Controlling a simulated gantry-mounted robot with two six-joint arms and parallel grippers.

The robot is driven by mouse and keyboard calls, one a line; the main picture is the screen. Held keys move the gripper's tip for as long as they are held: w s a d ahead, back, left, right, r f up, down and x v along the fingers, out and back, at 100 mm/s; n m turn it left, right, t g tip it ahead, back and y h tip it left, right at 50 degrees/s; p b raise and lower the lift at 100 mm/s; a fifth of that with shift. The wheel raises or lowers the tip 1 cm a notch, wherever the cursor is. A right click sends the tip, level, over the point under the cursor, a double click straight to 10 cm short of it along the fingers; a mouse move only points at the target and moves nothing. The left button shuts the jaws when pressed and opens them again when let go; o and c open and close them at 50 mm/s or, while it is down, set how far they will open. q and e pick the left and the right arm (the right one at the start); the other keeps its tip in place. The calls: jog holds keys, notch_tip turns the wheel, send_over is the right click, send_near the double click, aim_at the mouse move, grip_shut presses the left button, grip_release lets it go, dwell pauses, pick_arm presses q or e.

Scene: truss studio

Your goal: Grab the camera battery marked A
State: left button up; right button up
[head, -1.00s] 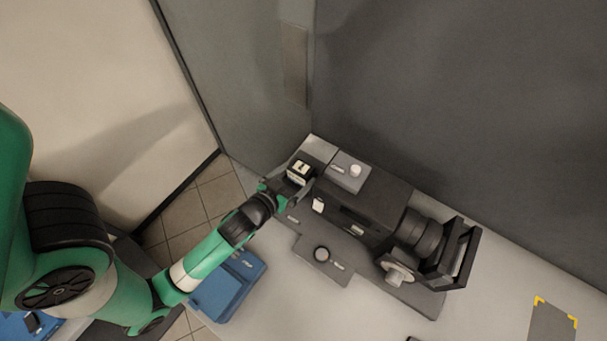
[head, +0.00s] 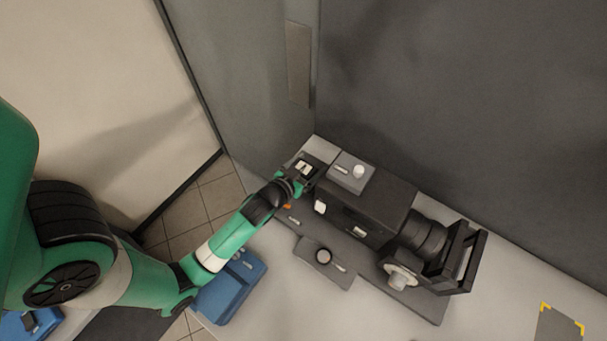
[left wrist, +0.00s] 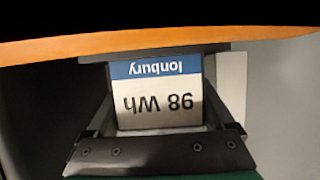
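The battery (head: 305,166) is at the rear end of the film camera, with its pale top showing in the head view. In the left wrist view the battery (left wrist: 157,90) shows a blue and white label, upside down, reading "lonbury" and "98 Wh". No letter A is readable. My left gripper (head: 301,172) is at the battery, with a finger (left wrist: 95,120) on one side and the other finger (left wrist: 224,115) on the other. The fingertips look close to its sides; contact is unclear. My right gripper is not in view.
The film camera (head: 365,208) lies on a dark plate (head: 323,262) on the pale table (head: 300,306). A blue case (head: 232,290) stands near my left arm. An orange edge (left wrist: 160,43) crosses the left wrist view. A grey wall rises behind. A yellow-cornered pad (head: 560,325) lies front right.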

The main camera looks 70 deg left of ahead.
pick_arm(q)
grip_shut()
jog(key=shift+r, duration=0.1)
notch_tip(320, 180, up, 18)
jog(key=p, duration=1)
jog(key=shift+p, duration=0.35)
